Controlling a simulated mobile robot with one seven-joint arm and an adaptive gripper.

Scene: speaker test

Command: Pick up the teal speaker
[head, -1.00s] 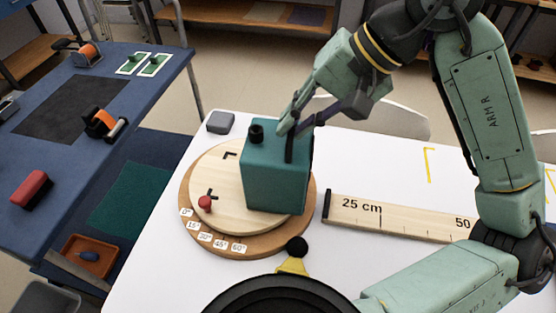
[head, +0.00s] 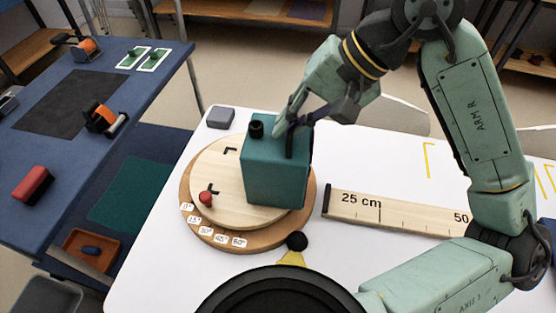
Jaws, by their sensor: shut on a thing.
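The teal speaker (head: 275,179) is a box with a short black knob (head: 256,129) on top. It stands upright on the pale round wooden disc (head: 222,211) of a turntable, over its right part. My gripper (head: 290,138) comes down from the upper right onto the speaker's top and is shut on the speaker. One dark finger lies against the near face at its upper edge; the other finger's contact is hidden. No gap shows between the speaker's base and the disc.
A black ball-topped piece (head: 297,242) stands in front. The white table (head: 150,255) is clear at front left.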

